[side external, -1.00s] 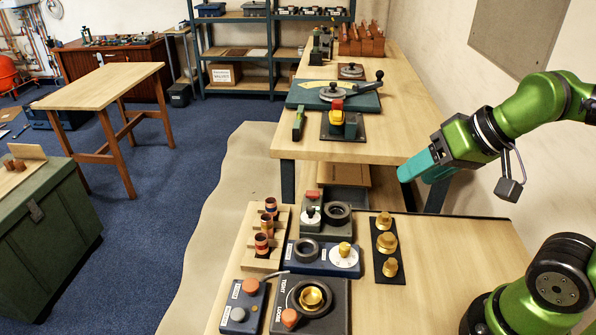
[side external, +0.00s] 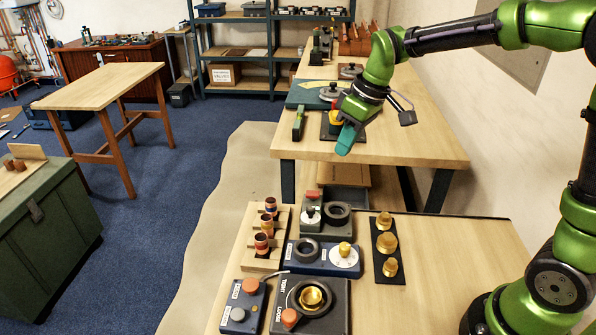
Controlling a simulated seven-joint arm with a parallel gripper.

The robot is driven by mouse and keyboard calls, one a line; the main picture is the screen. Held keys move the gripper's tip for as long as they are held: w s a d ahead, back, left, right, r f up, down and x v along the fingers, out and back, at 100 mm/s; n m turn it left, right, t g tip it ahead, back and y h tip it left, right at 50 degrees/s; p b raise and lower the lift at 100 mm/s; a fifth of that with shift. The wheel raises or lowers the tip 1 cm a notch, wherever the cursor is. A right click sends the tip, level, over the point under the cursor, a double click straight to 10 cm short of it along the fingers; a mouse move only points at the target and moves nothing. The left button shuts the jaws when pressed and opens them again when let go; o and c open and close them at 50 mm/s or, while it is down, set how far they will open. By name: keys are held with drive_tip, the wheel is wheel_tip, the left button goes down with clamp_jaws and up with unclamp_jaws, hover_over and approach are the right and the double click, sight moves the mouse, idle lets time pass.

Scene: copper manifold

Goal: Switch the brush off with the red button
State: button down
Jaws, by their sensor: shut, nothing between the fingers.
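A blue button box (side external: 258,312) sits at the front left of the near bench. It carries an orange-red button (side external: 250,286) and a grey button (side external: 237,314). Another red cap (side external: 313,194) tops a dark fixture (side external: 326,230) with a black ring (side external: 337,212). I cannot tell for certain which fixture holds the brush, or whether it turns. My gripper (side external: 346,139) has teal fingers, shut and empty, pointing down at the far bench's front edge. It is well away from the blue box and partly hides a yellow-and-red device (side external: 334,117).
Copper fittings (side external: 263,241) stand in a wooden rack. Brass fittings (side external: 386,243) stand on a black strip. A blue dial fixture (side external: 322,267) and a dark TIGHT/LOOSE plate (side external: 335,318) lie between. The near bench's right side (side external: 450,260) is clear.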

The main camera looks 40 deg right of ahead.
drive_tip(key=shift+w+a+r+n, duration=0.1)
drive_tip(key=shift+w+r+n, duration=0.1)
drive_tip(key=shift+w+n, duration=0.6)
drive_tip(key=shift+w+d+r+n, duration=0.15)
drive_tip(key=shift+w+n, duration=0.35)
drive_tip(key=shift+n, duration=0.55)
drive_tip(key=shift+w+a+r+n, duration=0.2)
drive_tip(key=shift+w+n, duration=0.45)
drive_tip(key=shift+n, duration=0.3)
drive_tip(key=shift+f, duration=0.1)
approach(311, 193)
drive_tip(key=x, duration=0.5)
drive_tip(key=shift+w+a+f, duration=0.1)
drive_tip(key=shift+w+f, duration=0.05)
drive_tip(key=shift+f, duration=0.6)
